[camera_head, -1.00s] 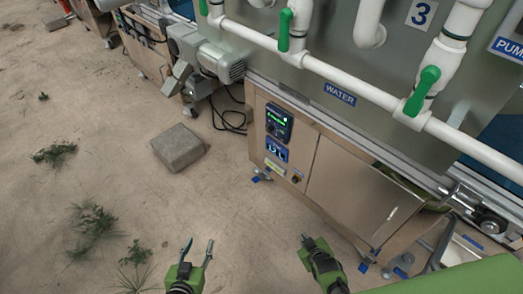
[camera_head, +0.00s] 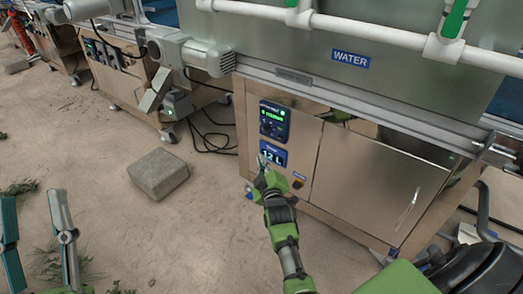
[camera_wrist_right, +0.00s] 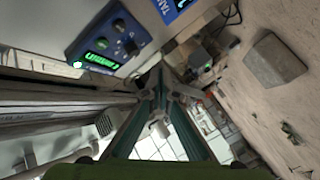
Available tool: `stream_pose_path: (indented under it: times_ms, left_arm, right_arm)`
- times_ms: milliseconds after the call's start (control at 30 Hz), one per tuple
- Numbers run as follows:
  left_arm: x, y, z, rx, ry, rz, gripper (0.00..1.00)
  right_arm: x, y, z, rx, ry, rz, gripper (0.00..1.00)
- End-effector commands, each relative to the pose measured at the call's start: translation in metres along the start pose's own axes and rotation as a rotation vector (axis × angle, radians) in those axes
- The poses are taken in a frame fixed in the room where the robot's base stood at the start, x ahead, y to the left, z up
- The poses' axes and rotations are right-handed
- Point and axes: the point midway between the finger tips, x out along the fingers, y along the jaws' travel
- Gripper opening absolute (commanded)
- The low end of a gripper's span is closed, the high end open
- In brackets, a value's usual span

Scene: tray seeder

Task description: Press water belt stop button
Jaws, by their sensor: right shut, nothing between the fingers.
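A dark blue control panel (camera_head: 274,121) with a lit green display sits on the metal cabinet front under the WATER sign (camera_head: 350,58). It also shows in the right wrist view (camera_wrist_right: 108,42), with dark knobs and a small bright button by its display. I cannot tell which control is the stop button. My right gripper (camera_head: 262,160) is shut and empty, in front of that display's lower part; contact cannot be told. Its fingertips meet in the wrist view (camera_wrist_right: 160,70). My left gripper (camera_head: 32,197) is open and empty at the left edge.
A small dark knob (camera_head: 298,184) is on the cabinet right of my right gripper. A grey motor (camera_head: 195,52) juts out at the upper left. White pipe (camera_head: 380,36) runs above. A concrete block (camera_head: 158,174) lies on the sandy floor, with open ground around it.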

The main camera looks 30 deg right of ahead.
Motion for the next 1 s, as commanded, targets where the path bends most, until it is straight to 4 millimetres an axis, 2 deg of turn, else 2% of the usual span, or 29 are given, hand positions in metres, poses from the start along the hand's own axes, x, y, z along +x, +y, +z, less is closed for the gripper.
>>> stream_pose_path:
  times_ms: [100, 200, 700, 1000]
  left_arm:
    - [-0.003, 0.001, -0.019, -0.002, 0.057, 0.001, 0.40]
    - [-0.002, 0.001, -0.028, -0.003, 0.079, 0.001, 0.40]
    - [-0.003, 0.001, -0.035, -0.004, 0.109, 0.002, 0.40]
    - [-0.015, 0.004, -0.071, -0.014, 0.290, 0.007, 0.40]
  right_arm:
    - [0.004, 0.009, 0.002, -0.014, 0.006, 0.034, 0.00]
    - [0.004, 0.015, 0.000, -0.019, 0.008, 0.047, 0.00]
    - [0.007, 0.017, 0.001, -0.020, 0.009, 0.049, 0.00]
    - [0.019, 0.026, 0.011, -0.022, 0.009, 0.048, 0.00]
